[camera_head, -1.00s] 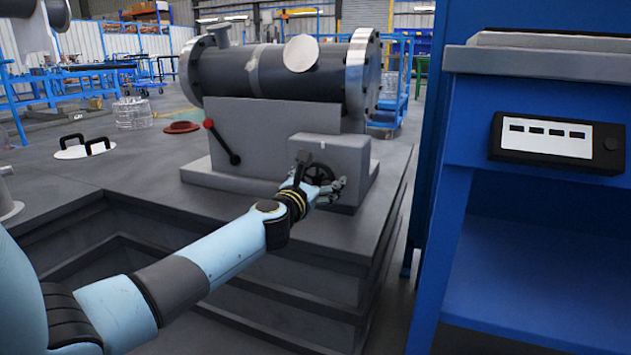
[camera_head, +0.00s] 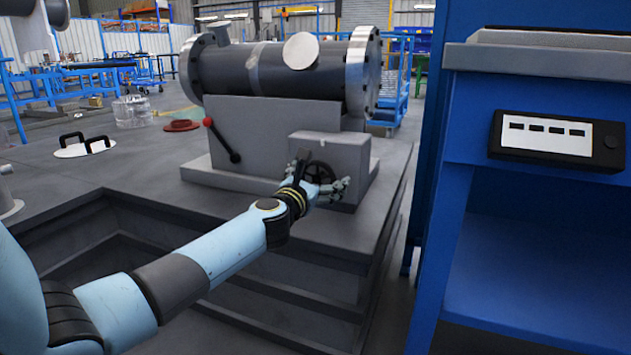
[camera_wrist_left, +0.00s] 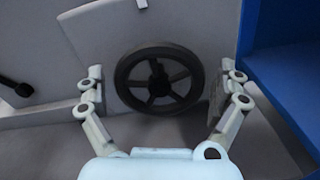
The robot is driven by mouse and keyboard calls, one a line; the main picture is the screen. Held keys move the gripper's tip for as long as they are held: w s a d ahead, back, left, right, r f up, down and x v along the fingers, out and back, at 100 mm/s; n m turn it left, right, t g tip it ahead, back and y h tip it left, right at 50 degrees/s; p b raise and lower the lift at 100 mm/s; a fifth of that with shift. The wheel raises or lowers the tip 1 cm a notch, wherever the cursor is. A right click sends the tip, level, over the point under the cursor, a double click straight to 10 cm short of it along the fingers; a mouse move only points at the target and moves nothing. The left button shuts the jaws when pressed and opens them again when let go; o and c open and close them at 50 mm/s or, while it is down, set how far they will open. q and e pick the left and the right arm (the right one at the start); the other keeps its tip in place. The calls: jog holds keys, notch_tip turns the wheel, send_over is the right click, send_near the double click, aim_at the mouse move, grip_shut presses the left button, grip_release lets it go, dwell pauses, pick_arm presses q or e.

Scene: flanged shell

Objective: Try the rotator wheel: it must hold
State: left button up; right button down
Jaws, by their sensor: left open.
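The rotator wheel is a small dark spoked handwheel (camera_head: 318,174) on the front of a grey box under the flanged shell. In the left wrist view the wheel (camera_wrist_left: 159,77) faces me, with a dark hub at its middle. My left gripper (camera_head: 322,183) is at the wheel and partly covers it in the head view. In the left wrist view its open fingers (camera_wrist_left: 155,90) stand on either side of the wheel, with a gap on both sides. The flanged shell (camera_head: 272,72) lies level on its grey stand. My right gripper is not in view.
A lever with a red knob (camera_head: 208,122) sticks out of the stand left of the wheel. A blue cabinet (camera_head: 545,250) with a button panel (camera_head: 556,140) stands close on the right. A white lid with black handles (camera_head: 84,148) lies at the left.

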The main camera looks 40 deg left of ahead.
pick_arm(q)
jog(key=shift+v, duration=1.2)
jog(key=v, duration=0.4)
jog(key=shift+s+p, duration=0.3)
jog(key=shift+p, duration=0.1)
